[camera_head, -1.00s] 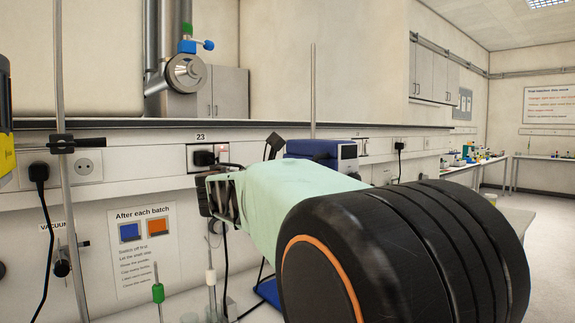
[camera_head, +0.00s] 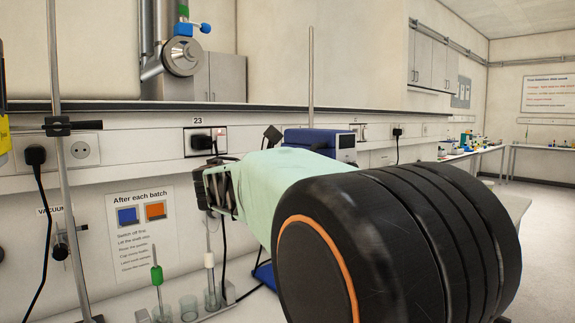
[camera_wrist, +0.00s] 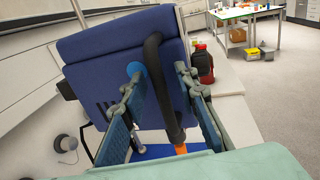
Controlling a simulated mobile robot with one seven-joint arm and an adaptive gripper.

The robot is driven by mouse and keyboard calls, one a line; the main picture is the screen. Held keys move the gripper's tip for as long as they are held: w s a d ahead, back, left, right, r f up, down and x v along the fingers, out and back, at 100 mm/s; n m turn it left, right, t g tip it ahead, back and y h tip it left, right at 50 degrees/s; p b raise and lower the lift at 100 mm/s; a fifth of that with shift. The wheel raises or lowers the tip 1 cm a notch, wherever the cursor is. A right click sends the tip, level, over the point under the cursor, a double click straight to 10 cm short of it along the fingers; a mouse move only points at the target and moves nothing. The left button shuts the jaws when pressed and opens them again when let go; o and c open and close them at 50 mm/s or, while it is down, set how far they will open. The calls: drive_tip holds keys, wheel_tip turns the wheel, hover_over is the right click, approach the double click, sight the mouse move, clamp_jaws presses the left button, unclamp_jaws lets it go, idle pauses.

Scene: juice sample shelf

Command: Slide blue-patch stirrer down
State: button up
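The blue stirrer body (camera_wrist: 95,60) fills the upper left and middle of the wrist view. A light blue round patch (camera_wrist: 137,70) shows on it, partly behind the left finger. A black curved handle (camera_wrist: 153,60) runs down its face. My gripper (camera_wrist: 158,85) is open, with one finger on each side of the handle and gaps showing between. An orange piece (camera_wrist: 180,148) shows low between the fingers.
A metal rod (camera_head: 65,190) with a black clamp stands at the left. Small glass vessels (camera_head: 188,307) stand on the bench below. A wall socket with a black plug (camera_head: 203,142) and a hanging cable are close to my gripper. A red and black bottle (camera_wrist: 203,64) stands at the right.

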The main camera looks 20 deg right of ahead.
drive_tip(key=shift+r, duration=0.1)
drive_tip(key=v, duration=1.2)
